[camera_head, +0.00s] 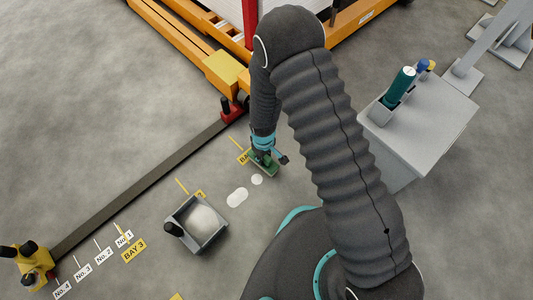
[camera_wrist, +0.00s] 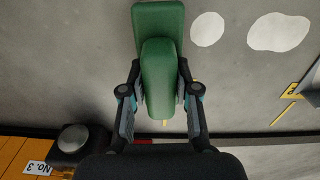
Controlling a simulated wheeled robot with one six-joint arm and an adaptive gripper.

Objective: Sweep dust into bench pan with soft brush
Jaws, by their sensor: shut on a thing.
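My gripper (camera_head: 264,152) is shut on a green brush (camera_head: 265,167), low near the floor. In the wrist view the gripper (camera_wrist: 158,92) has a finger on each side of the raised green grip of the brush (camera_wrist: 158,25). The bristles are hidden. White dust lies in a small round patch (camera_head: 257,180) and a longer patch (camera_head: 237,197) just left of the brush. A grey pan (camera_head: 214,244) with a black handle sits farther left and holds a pale heap (camera_head: 203,219). Both dust patches also show in the wrist view, the near one (camera_wrist: 207,29) right of the brush.
A grey bench (camera_head: 430,120) at right carries a green bottle (camera_head: 399,88) and a blue item. A dark floor rail (camera_head: 140,185) runs diagonally at left, with an orange gantry frame (camera_head: 180,40) behind. Yellow labels lie on the floor. Floor around the patches looks clear.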

